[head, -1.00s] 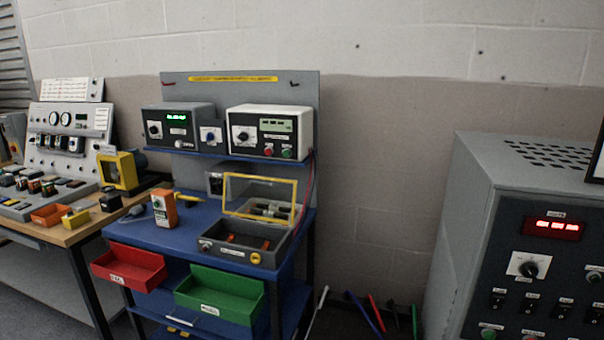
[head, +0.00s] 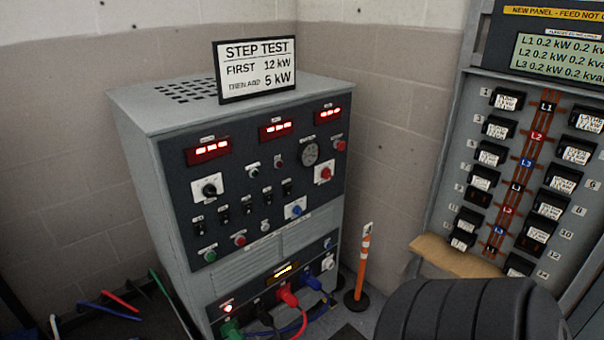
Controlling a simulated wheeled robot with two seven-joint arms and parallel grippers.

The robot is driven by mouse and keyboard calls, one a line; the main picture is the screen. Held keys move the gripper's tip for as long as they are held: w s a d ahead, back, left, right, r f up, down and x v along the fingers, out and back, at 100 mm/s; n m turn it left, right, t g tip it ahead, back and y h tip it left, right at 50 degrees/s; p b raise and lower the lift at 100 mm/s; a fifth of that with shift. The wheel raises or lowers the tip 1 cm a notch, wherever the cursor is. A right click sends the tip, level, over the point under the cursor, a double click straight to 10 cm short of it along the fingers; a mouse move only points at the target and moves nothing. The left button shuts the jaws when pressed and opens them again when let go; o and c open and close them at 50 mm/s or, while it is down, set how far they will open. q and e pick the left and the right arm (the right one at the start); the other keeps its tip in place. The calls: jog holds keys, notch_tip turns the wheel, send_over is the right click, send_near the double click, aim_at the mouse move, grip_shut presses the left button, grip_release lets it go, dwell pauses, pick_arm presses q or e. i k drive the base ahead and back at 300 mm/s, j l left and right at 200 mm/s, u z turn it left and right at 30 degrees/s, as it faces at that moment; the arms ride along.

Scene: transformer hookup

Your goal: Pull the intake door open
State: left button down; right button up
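I cannot pick out an intake door in the head view. Neither of my grippers is in view. A grey cabinet (head: 140,180) with a dark control face stands in the middle left, with red displays, knobs, switches and buttons. Green, black, red (head: 288,296) and blue plugs with cables sit at its lower front. At the right is a grey breaker panel (head: 455,125) with labelled breakers and a lit display (head: 560,60). No door with a handle shows on the visible parts of either one.
A sign (head: 256,68) reading "STEP TEST" stands on the cabinet. An orange post (head: 361,268) on a black base stands between cabinet and panel. A dark ribbed shape (head: 470,310) fills the lower right; I cannot tell what it is. Coloured rods (head: 120,303) lie at lower left.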

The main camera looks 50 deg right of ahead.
aim_at(282, 315)
jog(key=z, duration=1.5)
